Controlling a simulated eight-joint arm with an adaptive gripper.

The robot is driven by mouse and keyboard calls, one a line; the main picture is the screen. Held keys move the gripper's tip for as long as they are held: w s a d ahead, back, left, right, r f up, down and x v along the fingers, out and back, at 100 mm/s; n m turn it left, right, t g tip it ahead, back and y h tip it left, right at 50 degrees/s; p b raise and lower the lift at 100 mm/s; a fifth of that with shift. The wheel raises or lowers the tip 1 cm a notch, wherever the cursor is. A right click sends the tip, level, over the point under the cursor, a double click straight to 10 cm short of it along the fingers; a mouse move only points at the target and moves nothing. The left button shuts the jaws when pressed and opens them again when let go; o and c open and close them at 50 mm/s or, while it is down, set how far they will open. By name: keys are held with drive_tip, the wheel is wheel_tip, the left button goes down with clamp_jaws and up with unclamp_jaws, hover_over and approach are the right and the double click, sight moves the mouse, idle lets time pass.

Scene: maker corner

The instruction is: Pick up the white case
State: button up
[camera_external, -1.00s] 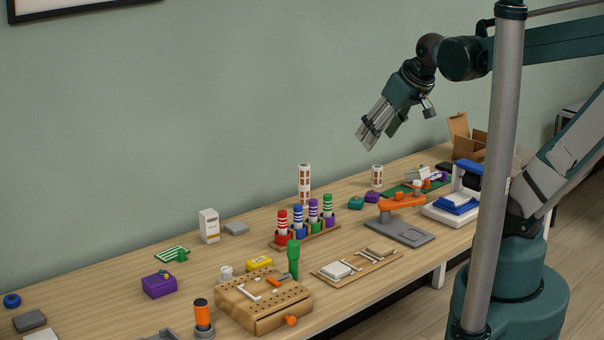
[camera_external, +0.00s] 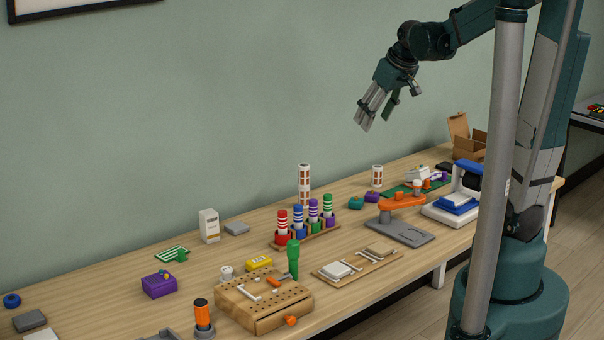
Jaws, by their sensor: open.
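A tall white box (camera_external: 209,226) with small markings stands upright on the table near the wall, left of centre. A flat white block (camera_external: 335,270) lies on a wooden board nearer the front. A small whitish object (camera_external: 417,173) sits at the far right on a green mat. I cannot tell for sure which of these is the white case. My gripper (camera_external: 375,120) is open and empty, high above the back of the table, apart from all of them, with its fingers pointing down and slightly left.
A rack of striped cylinders (camera_external: 306,235) and a tall patterned column (camera_external: 304,185) stand mid-table. A perforated wooden block (camera_external: 263,305), an orange-armed stand (camera_external: 402,220) and a cardboard box (camera_external: 468,140) also occupy the wooden table (camera_external: 215,265). The air around my gripper is clear.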

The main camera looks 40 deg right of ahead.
drive_tip(key=w+d+f, duration=0.2)
drive_tip(key=w+d, duration=0.1)
drive_tip(key=d, duration=0.3)
drive_tip(key=w+d+f, duration=0.3)
drive_tip(key=w+d, duration=0.1)
drive_tip(key=d, duration=0.2)
drive_tip(key=g, duration=0.1)
hover_over(424, 168)
wheel_tip(424, 168, down, 19)
drive_tip(key=shift+d+r+b, duration=0.1)
drive_tip(key=shift+b, duration=0.3)
drive_tip(key=shift+x, duration=1.35)
drive_tip(key=shift+b+x, duration=0.7)
drive_tip(key=shift+x, duration=1.9)
drive_tip(key=shift+s+a, duration=0.1)
drive_tip(key=shift+a, duration=0.15)
